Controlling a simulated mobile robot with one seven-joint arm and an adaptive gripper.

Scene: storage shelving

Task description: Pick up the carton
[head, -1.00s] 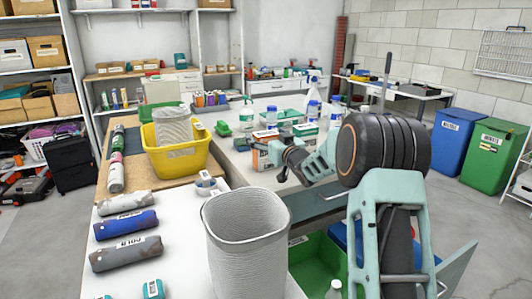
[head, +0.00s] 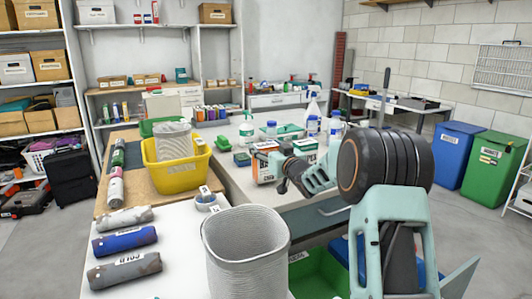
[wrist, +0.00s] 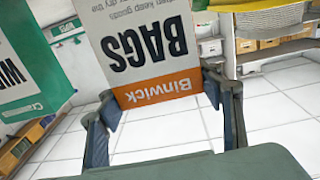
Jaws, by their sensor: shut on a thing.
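The carton (wrist: 145,50) is white and grey with an orange band and the words "Binwick" and "BAGS", upside down in the wrist view. My gripper (wrist: 162,105) has a finger on each side of the carton's orange end and is shut on it. In the head view the carton (head: 264,168) is at the near edge of the group on the white counter, left of my gripper (head: 284,168), whose fingers are mostly hidden there. I cannot tell whether the carton touches the counter.
A teal and white wipes box (wrist: 28,70) stands close beside the carton. Spray bottles (head: 313,112) and small containers stand behind on the counter. A yellow tub (head: 180,176) is to the left. A grey bin (head: 246,255) stands in front.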

